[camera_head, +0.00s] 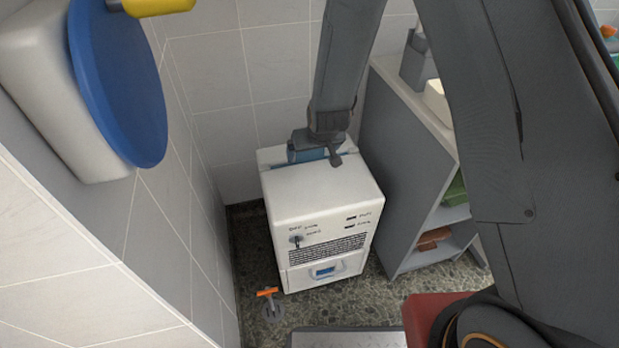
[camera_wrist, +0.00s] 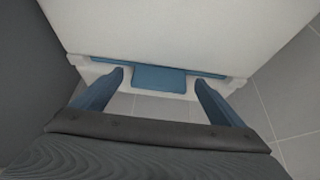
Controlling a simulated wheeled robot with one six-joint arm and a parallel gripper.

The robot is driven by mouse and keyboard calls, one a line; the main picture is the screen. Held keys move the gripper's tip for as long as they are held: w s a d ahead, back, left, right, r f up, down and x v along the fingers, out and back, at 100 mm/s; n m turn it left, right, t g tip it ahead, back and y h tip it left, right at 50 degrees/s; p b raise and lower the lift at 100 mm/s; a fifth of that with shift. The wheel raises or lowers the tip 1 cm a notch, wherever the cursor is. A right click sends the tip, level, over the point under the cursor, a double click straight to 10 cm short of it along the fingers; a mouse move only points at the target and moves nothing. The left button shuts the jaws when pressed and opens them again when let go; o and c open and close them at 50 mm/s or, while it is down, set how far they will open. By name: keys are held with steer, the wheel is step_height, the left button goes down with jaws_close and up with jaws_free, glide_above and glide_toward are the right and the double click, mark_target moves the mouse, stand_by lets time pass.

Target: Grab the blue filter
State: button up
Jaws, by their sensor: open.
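A white boxy machine (camera_head: 315,195) stands on the floor in the corner. In the wrist view, the blue filter (camera_wrist: 158,79) shows as a flat tab on a thin blue strip, set in a slot along the edge of the white machine (camera_wrist: 170,30). My gripper (camera_head: 316,155) is over the back of the machine's top and hides most of the filter in the head view. In the wrist view, my gripper (camera_wrist: 159,78) is open, with one blue finger on each side of the tab. Neither finger visibly touches it; the depth between them is hard to tell.
A grey shelf unit (camera_head: 405,170) stands close on the machine's right, with green and brown items inside. A tiled wall (camera_head: 215,75) is behind, and another is on the left. A blue round lid (camera_head: 115,80) juts from the left. An orange-handled tool (camera_head: 268,293) lies in front.

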steer(key=shift+w+f, duration=0.25)
steer(key=shift+f, duration=0.2)
steer(key=c, duration=1.5)
steer(key=shift+r, duration=0.15)
